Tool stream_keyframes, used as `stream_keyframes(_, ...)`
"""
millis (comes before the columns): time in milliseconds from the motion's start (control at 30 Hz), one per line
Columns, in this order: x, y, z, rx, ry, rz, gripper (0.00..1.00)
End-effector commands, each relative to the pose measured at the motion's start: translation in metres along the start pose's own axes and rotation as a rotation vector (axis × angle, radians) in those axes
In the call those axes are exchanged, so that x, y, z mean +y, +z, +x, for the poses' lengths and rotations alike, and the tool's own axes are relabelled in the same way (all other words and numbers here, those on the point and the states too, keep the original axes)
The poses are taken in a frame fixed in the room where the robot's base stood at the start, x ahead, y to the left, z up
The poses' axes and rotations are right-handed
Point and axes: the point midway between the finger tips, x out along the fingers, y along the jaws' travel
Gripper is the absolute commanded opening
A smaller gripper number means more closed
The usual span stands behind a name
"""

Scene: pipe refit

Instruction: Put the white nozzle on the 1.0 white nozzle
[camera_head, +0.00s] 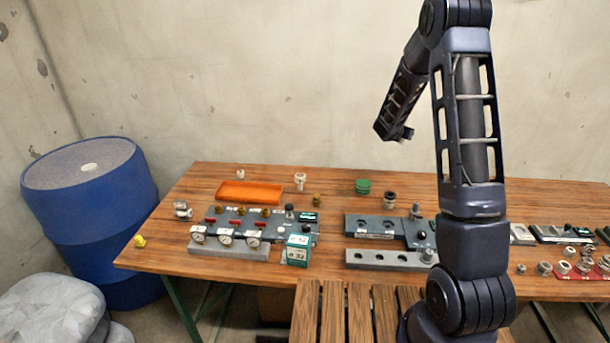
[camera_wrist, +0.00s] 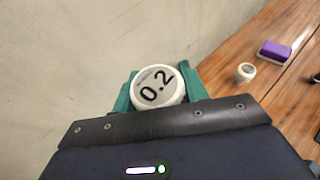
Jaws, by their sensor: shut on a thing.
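My gripper (camera_wrist: 157,88) has green fingers shut on a round white nozzle (camera_wrist: 158,87). Its grey face is turned to the wrist camera and reads 0.2. In the head view my arm's end hangs in front of the wall, above the table's back; the held nozzle cannot be made out there. A small white piece (camera_wrist: 246,72) stands on the table in the wrist view, apart from my gripper, and no number on it is legible. In the head view, a small white piece (camera_head: 241,174) and a taller white piece (camera_head: 300,181) stand at the table's back left. I cannot tell which is the 1.0 nozzle.
An orange tray (camera_head: 250,192) lies near the white pieces. A grey panel with gauges (camera_head: 228,239) and a green box (camera_head: 298,250) stand in front. Grey blocks with holes (camera_head: 385,259) lie mid-table. A purple block (camera_wrist: 285,50) shows in the wrist view. My arm hides part of the table.

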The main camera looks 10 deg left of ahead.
Motion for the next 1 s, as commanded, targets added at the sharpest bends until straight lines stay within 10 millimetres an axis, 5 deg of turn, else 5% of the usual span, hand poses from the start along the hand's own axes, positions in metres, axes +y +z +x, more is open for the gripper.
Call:
stream_keyframes(100, 0.049, -0.003, -0.030, -0.001, 0.072, -0.028, 0.21)
stream_keyframes(500, 0.184, -0.020, -0.141, 0.000, 0.292, -0.121, 0.21)
stream_keyframes(800, 0.266, -0.038, -0.238, -0.002, 0.453, -0.189, 0.21)
stream_keyframes(1000, 0.299, -0.049, -0.289, -0.002, 0.529, -0.220, 0.21)
